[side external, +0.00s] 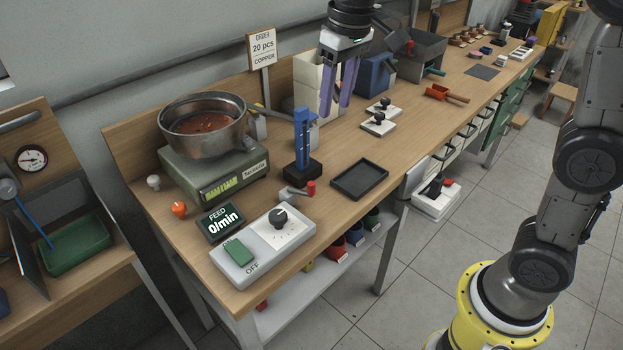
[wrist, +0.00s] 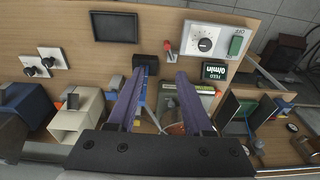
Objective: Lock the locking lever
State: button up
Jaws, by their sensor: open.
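A small grey metal lever with a red knob (side external: 308,188) lies on the bench between the black tray and the white control box. It appears to be the locking lever; whether it is locked I cannot tell. In the wrist view its red tip (wrist: 168,46) shows just beyond my fingertips, to the left of the control box. My gripper (side external: 335,108) is open and empty, its two purple fingers pointing down above the back of the bench. In the side view it is above and to the right of the lever, well apart from it. My fingers (wrist: 160,75) also show spread in the wrist view.
A blue upright device (side external: 302,140) on a black base stands behind the lever. A black tray (side external: 360,179) lies to its right. The control box (side external: 265,246) with dial and green switch is at front left. A scale (side external: 215,177) carries a metal bowl (side external: 203,123).

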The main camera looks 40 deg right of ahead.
jog(key=g, duration=0.1)
send_over(311, 184)
notch_tip(311, 184, down, 6)
notch_tip(311, 184, down, 14)
jog(key=shift+d+r, duration=0.1)
grip_shut()
dwell(0.4)
